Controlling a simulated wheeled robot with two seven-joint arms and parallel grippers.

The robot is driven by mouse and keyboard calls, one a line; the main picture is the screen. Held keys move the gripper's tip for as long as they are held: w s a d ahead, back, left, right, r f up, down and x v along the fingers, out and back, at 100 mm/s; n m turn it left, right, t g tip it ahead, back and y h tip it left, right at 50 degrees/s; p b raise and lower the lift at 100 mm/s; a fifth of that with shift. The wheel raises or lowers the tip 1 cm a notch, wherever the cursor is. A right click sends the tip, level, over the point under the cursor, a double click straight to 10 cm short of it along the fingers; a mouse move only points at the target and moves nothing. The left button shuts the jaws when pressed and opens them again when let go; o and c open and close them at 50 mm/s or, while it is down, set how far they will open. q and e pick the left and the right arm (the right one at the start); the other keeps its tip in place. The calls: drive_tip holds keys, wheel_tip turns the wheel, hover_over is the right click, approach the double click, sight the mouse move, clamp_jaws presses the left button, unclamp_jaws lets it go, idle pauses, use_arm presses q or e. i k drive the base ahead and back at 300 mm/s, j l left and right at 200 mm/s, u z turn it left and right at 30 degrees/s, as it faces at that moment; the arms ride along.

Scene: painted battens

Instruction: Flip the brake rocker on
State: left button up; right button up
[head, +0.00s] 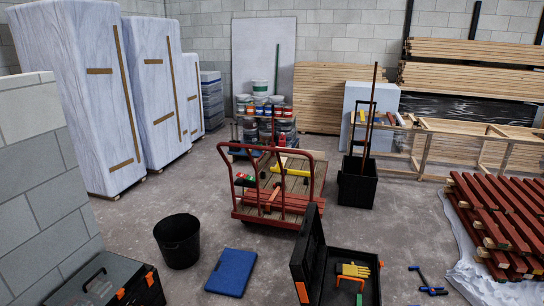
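A trolley (300,177) with a red tube frame and a plank deck stands in the middle of the head view, with red battens and a yellow tool on it. No brake rocker can be made out; the wheels under the deck are too small and dark to tell. Neither of my grippers is in view.
A black bucket (177,241), a blue flat case (231,272) and an open black toolbox (345,270) lie on the floor before the trolley. A black bin (357,184) stands to its right. Red battens (500,215) lie at far right. Concrete floor (150,205) is clear at left.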

sight(249, 178)
drive_tip(key=i+l, duration=0.15)
drive_tip(key=i, duration=0.25)
drive_tip(key=i+l, duration=0.15)
drive_tip(key=i, duration=0.25)
drive_tip(key=i+l+u, duration=0.1)
drive_tip(key=i, duration=0.35)
drive_tip(key=i+l, duration=0.25)
drive_tip(key=i, duration=0.15)
drive_tip(key=i+l+u, duration=0.2)
drive_tip(key=i+j+z, duration=0.15)
drive_tip(key=j, duration=0.2)
drive_tip(key=i+j+z, duration=0.35)
drive_tip(key=j, duration=0.4)
drive_tip(key=i+j+z, duration=0.15)
drive_tip(key=j, duration=0.3)
drive_tip(key=i+j+z, duration=0.15)
drive_tip(key=j, duration=0.25)
drive_tip(key=i+j+z, duration=0.15)
drive_tip(key=j, duration=0.3)
